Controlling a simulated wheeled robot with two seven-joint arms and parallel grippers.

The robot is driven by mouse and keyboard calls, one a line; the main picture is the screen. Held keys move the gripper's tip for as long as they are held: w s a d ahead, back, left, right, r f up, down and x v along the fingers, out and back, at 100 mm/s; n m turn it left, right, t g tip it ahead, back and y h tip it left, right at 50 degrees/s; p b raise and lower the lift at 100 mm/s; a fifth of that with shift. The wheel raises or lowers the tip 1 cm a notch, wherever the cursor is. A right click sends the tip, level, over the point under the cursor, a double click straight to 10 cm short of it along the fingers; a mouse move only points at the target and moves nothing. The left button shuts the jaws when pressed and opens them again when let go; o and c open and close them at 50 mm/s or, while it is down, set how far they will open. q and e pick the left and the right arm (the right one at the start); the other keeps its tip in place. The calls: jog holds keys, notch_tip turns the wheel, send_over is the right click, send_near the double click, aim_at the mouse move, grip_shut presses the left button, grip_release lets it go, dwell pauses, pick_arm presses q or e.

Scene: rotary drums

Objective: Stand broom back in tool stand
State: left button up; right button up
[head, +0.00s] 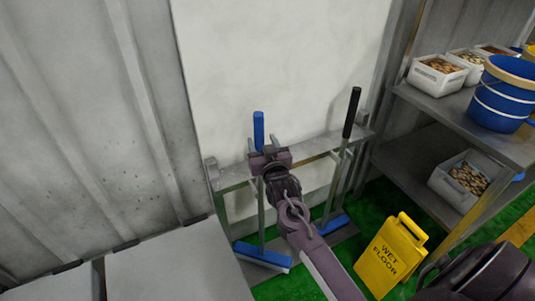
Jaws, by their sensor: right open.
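The grey metal tool stand (232,178) stands against the pale wall panel. A blue-gripped long tool (259,125) stands upright at its left, with a wide blue head (262,256) low down. A black-gripped tool (352,112) leans slightly at its right, above another blue head (334,224). I cannot tell for sure which one is the broom. My right gripper (263,144) is open at the stand's top rail, its fingers around or just in front of the blue-gripped handle. My gripper and arm hide part of that shaft and the rail. My left gripper is out of view.
A yellow wet floor sign (391,256) stands on the green floor right of the stand. A grey shelf (437,106) at right holds white bins (437,75) and blue buckets (502,95). Grey box-like surfaces (180,270) fill the lower left.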

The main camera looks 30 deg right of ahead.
jog(key=v, duration=0.6)
jog(key=shift+s, duration=0.15)
jog(key=s+a+f+n+g+y, duration=0.1)
jog(key=s+a+f+g, duration=0.2)
jog(key=f, duration=0.9)
jog(key=s+a+f+n+g+y, duration=0.15)
jog(key=s+f, duration=0.45)
jog(key=f, duration=0.6)
jog(key=s+a+f+n+g+y, duration=0.15)
jog(key=s+f+g, duration=0.25)
jog(key=f, duration=0.8)
jog(key=s+f+g, duration=0.2)
jog(key=s+f, duration=0.4)
jog(key=s, duration=0.4)
jog(key=s+a+f+n+g, duration=0.1)
jog(key=s+f+g, duration=0.2)
jog(key=s+f, duration=0.3)
jog(key=s+a+f+g, duration=0.1)
jog(key=s+f, duration=0.5)
jog(key=s, duration=0.8)
jog(key=shift+f+g+y, duration=0.3)
jog(key=shift+g, duration=0.55)
jog(key=shift+a, duration=0.1)
